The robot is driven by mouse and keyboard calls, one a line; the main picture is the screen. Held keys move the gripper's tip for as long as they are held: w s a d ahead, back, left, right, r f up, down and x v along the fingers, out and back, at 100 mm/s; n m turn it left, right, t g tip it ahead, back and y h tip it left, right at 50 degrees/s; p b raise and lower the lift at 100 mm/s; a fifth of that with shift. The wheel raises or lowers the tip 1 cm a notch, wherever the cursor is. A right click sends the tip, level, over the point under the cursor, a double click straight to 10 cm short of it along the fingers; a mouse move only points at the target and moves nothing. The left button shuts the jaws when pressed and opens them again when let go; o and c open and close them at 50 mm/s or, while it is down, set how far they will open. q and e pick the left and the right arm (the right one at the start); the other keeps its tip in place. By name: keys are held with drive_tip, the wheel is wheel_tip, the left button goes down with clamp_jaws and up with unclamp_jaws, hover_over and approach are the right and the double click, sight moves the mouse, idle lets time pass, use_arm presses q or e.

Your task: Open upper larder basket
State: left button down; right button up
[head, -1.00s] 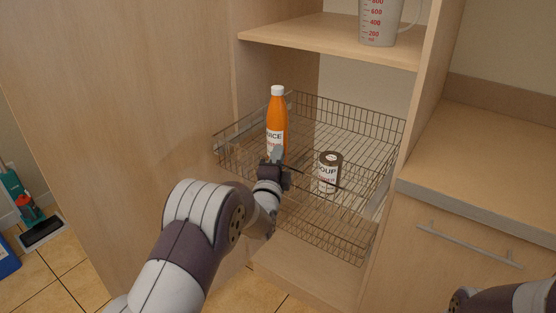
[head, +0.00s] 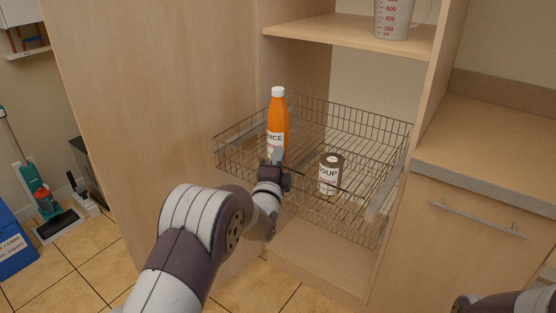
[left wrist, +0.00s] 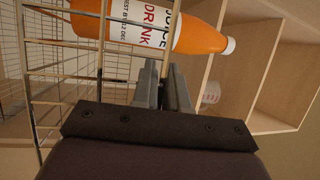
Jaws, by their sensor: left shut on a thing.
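The upper larder basket (head: 372,150) is a wire basket standing partly out of the tall wooden larder in the head view. An orange juice bottle (head: 277,115) and a soup can (head: 330,175) stand upright in it. My left gripper (head: 276,158) is shut on the basket's front wire rim, in front of the bottle; its fingers partly cover the rim. In the left wrist view the fingers (left wrist: 163,88) close around a thin wire beside the bottle (left wrist: 200,38). My right gripper is out of view; only part of the right arm shows at lower right.
A shelf (head: 350,33) with a measuring jug (head: 394,18) is above the basket. A counter (head: 490,145) with a handled front (head: 478,219) stands at right. A wide wooden panel (head: 150,130) stands at left. Tiled floor is clear in front.

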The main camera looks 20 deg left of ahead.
use_arm(q)
drive_tip(key=c, duration=1.2)
unclamp_jaws()
drive_tip(key=shift+c, duration=0.2)
drive_tip(key=s+f, duration=0.2)
drive_tip(key=s, duration=1)
drive_tip(key=shift+s+d+f+p, duration=0.15)
drive_tip(key=shift+s+d+p, duration=0.1)
drive_tip(key=shift+d+p, duration=0.1)
